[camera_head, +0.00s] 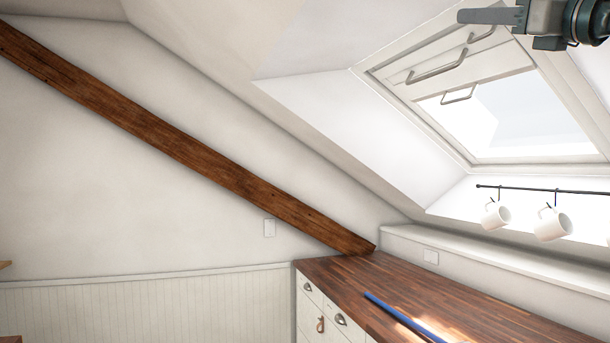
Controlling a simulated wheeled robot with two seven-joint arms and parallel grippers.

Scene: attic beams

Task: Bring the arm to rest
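My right gripper (462,16) is at the top right, high in front of the sloped ceiling and the skylight. Its grey finger points left and shows side-on as a single bar, so I cannot tell whether it is open or shut. I see no object at its tip. Part of my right arm is cut off by the top and right edges. My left gripper is not in view.
A wooden counter (341,274) with drawers runs along the lower right, with a long blue rod (398,314) on it. White mugs (552,225) hang from a dark rail (540,189) below the skylight (530,110). A brown beam (180,142) slants across the left wall.

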